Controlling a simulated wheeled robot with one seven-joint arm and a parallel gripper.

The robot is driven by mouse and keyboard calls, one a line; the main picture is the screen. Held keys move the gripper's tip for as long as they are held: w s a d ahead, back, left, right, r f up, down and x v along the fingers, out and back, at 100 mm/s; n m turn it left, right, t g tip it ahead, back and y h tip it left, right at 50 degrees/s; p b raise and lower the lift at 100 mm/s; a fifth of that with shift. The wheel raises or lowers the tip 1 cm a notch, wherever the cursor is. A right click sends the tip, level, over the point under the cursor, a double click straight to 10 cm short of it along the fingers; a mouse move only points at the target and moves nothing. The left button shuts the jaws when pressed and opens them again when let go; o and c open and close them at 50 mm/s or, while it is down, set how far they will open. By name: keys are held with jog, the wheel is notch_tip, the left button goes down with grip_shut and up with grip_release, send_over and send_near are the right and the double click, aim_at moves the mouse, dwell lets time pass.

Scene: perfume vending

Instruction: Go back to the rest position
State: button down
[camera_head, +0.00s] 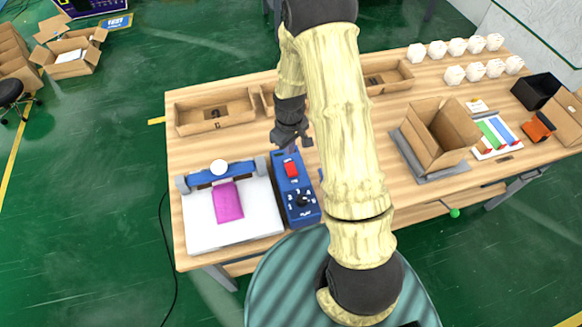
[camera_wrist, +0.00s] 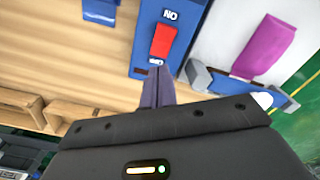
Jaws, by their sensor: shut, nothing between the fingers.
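My gripper (camera_head: 291,140) is above the wooden table, just behind the blue control box (camera_head: 302,206) with its red switch (camera_head: 291,169) and black dial. In the wrist view my gripper (camera_wrist: 157,72) shows its fingers together, with nothing between them, close to the lower end of the red switch (camera_wrist: 163,41). I cannot tell whether the fingertips touch the box. My arm crosses the middle of the head view and hides part of the table.
A white machine (camera_head: 205,232) with a blue bar and a magenta piece (camera_head: 228,202) stands left of the box. Wooden trays (camera_head: 215,112) lie at the back. An open cardboard box (camera_head: 436,135), white items and a black bin (camera_head: 536,90) are on the right.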

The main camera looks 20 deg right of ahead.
dwell(0.3)
jog(key=s+r+m+t, duration=0.2)
jog(key=s+r+m, duration=0.4)
jog(key=s+r, duration=0.8)
notch_tip(320, 180, up, 4)
jog(key=shift+s+r+t, duration=0.15)
jog(key=shift+s+t, duration=0.05)
jog(key=shift+t, duration=0.1)
